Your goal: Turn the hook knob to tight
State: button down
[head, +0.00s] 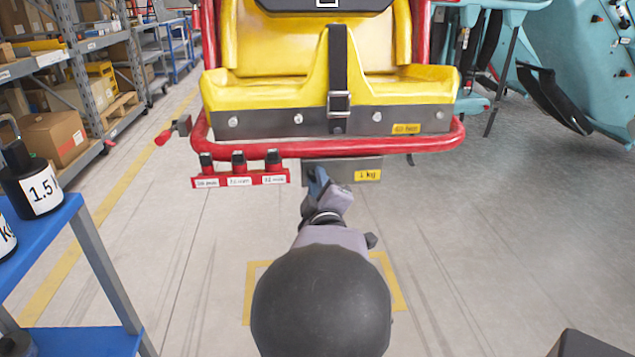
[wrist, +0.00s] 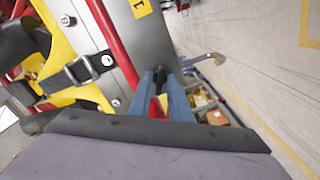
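A red bar (head: 250,179) under the seat's left front carries three black knobs: a left one (head: 206,162), a middle one (head: 239,161) and a right one (head: 272,160). The white labels below them are too small to read, so I cannot tell which is the hook knob. My gripper (head: 317,180) is right of these knobs, at the left end of a grey box (head: 340,164) labelled 1 kg. In the wrist view its blue fingers (wrist: 160,80) stand apart beside a grey panel. A small dark patch shows between the tips; I cannot tell whether they touch it.
A yellow seat (head: 280,90) with a black belt and red frame (head: 430,143) stands above my gripper. A red-handled lever (head: 165,136) sticks out left. A blue cart (head: 70,225) stands at left and a teal car (head: 590,70) at right. The floor between is clear.

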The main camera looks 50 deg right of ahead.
dwell(0.4)
jog(key=shift+s+m+p, duration=0.1)
jog(key=shift+m+p, duration=3.9)
jog(key=shift+m, duration=10.9)
jog(key=shift+f, duration=0.1)
